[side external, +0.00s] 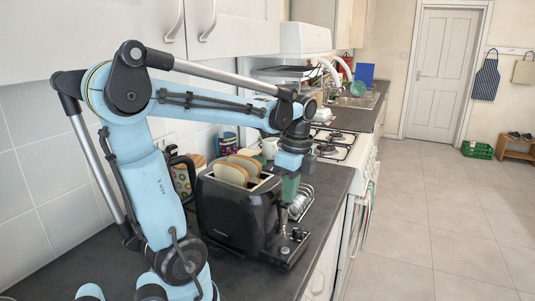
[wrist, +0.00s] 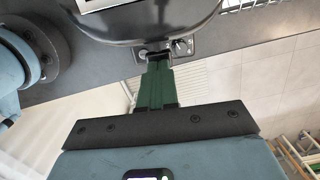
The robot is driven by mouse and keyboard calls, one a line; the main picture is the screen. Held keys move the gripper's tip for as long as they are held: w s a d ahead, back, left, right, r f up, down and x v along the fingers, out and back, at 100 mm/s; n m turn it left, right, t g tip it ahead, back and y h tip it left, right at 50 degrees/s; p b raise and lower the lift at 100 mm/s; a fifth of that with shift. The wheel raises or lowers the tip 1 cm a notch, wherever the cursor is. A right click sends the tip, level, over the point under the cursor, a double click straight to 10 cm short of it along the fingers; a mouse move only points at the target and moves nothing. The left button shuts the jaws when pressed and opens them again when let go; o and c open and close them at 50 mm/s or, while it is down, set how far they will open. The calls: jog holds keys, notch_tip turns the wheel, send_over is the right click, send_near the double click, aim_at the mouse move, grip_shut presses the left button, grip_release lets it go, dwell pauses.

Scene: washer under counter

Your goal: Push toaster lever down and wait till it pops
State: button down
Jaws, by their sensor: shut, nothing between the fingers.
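A black toaster (side external: 232,212) stands on the dark counter (side external: 335,182), with two bread slices (side external: 231,173) sticking up out of its slots. In the wrist view the toaster (wrist: 150,28) fills the top middle. My gripper (side external: 289,198), with green fingers, points down at the toaster's right end. In the wrist view the green fingers of my gripper (wrist: 158,68) are together, with nothing between them. Their tips are close to small metallic parts on the toaster's end. I cannot make out the lever clearly or tell whether the fingers touch it.
A wire rack (side external: 302,203) is close to the right of my gripper. A stove (side external: 335,144) lies beyond. The tiled floor (side external: 440,230) at the right is open.

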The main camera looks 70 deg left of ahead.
jog(key=shift+f, duration=0.1)
notch_tip(320, 180, down, 6)
jog(key=shift+f, duration=0.1)
dwell(0.4)
jog(key=shift+w+d+r, duration=0.35)
jog(key=shift+w+d, duration=0.15)
jog(key=shift+d, duration=0.1)
jog(key=shift+w+d+r, duration=0.3)
jog(key=shift+w+d, duration=0.15)
jog(key=shift+d, duration=0.15)
notch_tip(320, 180, up, 12)
jog(key=d, duration=0.1)
jog(key=shift+w, duration=0.4)
